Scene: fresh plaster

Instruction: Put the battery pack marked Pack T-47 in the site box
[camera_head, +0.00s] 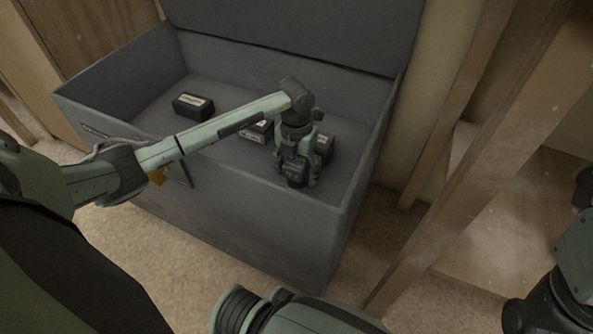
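The site box (225,208) is a large dark grey chest with its lid raised. Inside it, a black battery pack with a white label (193,107) lies at the left. Another labelled pack (257,132) lies near the middle, partly behind my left arm. A third dark pack (325,147) shows just right of my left gripper, partly hidden. The labels are too small to read, so I cannot tell which is Pack T-47. My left gripper (296,175) points down inside the box near its front wall. A dark block shows between its fingers; I cannot tell whether it is gripped.
The box's front wall and rim run below my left arm. Wooden studs (470,150) stand close to the right of the box. The brown floor (400,245) is clear in front of them. My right arm shows at the right edge, its gripper out of view.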

